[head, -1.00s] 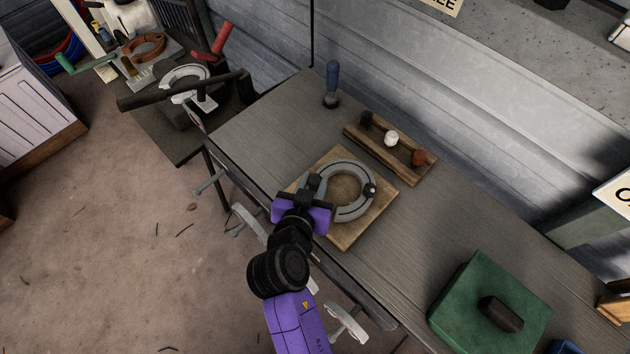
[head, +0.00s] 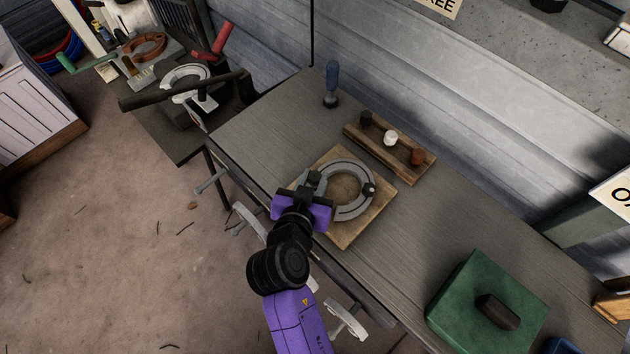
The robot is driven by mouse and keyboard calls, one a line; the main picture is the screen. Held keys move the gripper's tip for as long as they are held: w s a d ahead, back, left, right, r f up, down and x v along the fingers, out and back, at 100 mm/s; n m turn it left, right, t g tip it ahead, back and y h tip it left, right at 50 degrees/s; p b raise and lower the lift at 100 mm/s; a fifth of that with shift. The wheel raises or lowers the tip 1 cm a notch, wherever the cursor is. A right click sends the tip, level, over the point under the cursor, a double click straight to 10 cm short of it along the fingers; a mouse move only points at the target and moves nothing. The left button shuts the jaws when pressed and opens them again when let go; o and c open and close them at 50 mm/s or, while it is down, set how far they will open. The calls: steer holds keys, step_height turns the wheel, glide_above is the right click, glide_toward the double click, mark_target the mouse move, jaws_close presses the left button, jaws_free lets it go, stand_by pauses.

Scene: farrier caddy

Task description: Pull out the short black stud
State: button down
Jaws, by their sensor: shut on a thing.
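A grey horseshoe (head: 352,209) lies on a square wooden board (head: 377,217) on the workbench. My gripper (head: 312,182) is at the left part of the horseshoe, its jaws shut on a small dark piece that looks like the short black stud. The jaws hide most of it, and I cannot tell whether it is still seated in the shoe. Another small dark stud (head: 369,188) stands on the right side of the horseshoe, apart from my gripper.
A wooden rack behind the board holds a black piece (head: 366,118), a white piece (head: 390,138) and a red-brown piece (head: 417,157). A blue-handled tool (head: 332,84) stands at the back. A green box (head: 487,305) is at the right. The bench between is clear.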

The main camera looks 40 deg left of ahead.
mark_target(314, 179)
steer(key=shift+r+p, duration=1.5)
steer(key=shift+r, duration=0.6)
